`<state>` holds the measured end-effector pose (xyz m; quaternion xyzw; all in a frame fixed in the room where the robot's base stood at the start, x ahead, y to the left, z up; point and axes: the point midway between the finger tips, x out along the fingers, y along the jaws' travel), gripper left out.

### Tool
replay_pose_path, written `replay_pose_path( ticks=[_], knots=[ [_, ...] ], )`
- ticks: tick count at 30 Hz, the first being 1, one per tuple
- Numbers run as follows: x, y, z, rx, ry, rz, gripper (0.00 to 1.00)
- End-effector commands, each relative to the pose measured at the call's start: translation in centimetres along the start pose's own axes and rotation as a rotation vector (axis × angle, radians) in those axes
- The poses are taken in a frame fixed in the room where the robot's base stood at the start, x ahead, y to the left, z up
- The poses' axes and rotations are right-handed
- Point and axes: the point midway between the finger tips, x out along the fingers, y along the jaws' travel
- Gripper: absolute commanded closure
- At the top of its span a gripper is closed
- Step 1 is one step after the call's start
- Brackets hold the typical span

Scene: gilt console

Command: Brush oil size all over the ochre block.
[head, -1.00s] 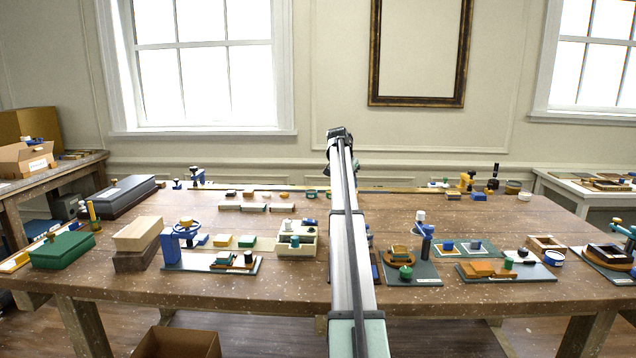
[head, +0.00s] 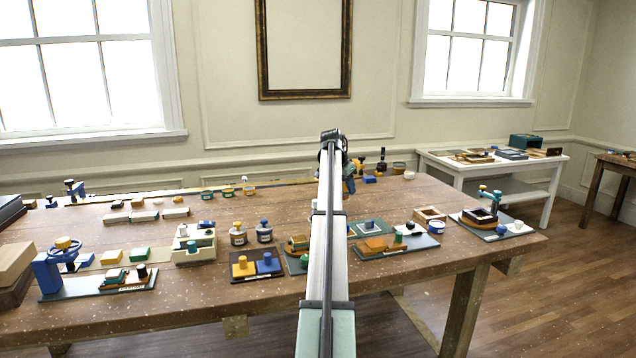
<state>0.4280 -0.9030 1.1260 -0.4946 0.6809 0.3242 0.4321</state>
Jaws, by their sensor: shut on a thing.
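My arm rises through the middle of the head view, and its far end is hidden behind its own links. My gripper cannot be made out, nor can anything in it. I see no brush. I cannot tell which is meant. Two jars, one with a brown lid (head: 238,235) and one with a blue lid (head: 264,233), stand behind that tray. Their contents are not readable.
A cream caddy (head: 194,246) and a blue clamp-like stand (head: 48,275) are left of the tray. Right of my arm are an orange block (head: 375,245), an open wooden box (head: 430,215) and a board with a teal stand (head: 490,222). The table's front strip is clear.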

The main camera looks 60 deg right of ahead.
Motion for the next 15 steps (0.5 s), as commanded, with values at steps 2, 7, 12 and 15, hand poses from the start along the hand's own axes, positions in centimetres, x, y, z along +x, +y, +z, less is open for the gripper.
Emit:
replay_pose_path(
  ticks=[2,7,12,15],
  knots=[
    [0.4,3.7,-0.3,0.067,0.001,0.031,1.0],
    [0.6,10.4,-0.7,0.206,-0.001,0.093,1.0],
    [0.2,16.1,-0.6,0.327,-0.003,0.147,1.0],
    [-0.1,18.6,-0.5,0.38,-0.004,0.173,1.0]
  ],
)
